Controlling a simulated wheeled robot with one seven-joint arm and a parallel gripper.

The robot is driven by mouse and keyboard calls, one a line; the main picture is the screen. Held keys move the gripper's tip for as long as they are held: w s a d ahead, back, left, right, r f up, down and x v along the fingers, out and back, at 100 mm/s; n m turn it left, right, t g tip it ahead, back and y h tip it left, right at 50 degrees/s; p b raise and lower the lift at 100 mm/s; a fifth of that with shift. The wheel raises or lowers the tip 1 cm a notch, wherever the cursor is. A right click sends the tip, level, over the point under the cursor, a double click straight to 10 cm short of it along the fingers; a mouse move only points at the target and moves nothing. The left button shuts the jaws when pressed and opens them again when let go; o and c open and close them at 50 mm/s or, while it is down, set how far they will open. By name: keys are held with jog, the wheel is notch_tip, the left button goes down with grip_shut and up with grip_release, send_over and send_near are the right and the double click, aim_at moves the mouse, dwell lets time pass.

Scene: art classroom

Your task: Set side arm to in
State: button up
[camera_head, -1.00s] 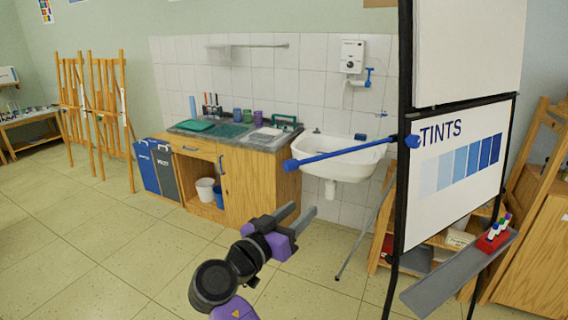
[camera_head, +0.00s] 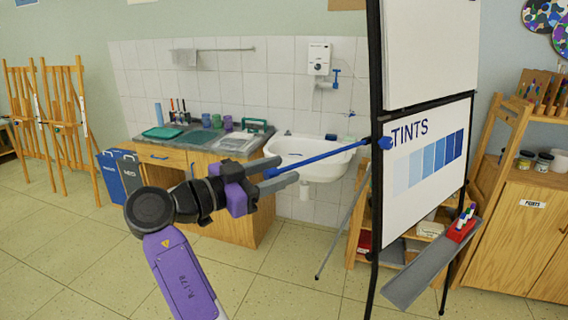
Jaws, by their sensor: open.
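The side arm (camera_head: 325,155) is a thin blue rod on the left edge of the flip-chart stand (camera_head: 376,60). It is swung out, reaching left from a blue hinge knob (camera_head: 385,143) on the black frame post. My gripper (camera_head: 285,172) is open, with its two grey fingers pointing right toward the rod's free end. The rod's left tip appears between or just behind the fingers; I cannot tell whether they touch. Nothing is held in the fingers.
A white sink (camera_head: 312,172) is on the tiled wall behind the rod. A wooden counter (camera_head: 240,220) stands behind my gripper. A grey tray (camera_head: 425,270) with a red marker holder (camera_head: 461,230) juts from the board's lower edge. The floor in front is clear.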

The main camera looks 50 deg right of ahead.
jog(key=shift+x, duration=0.95)
grip_shut()
dwell(0.7)
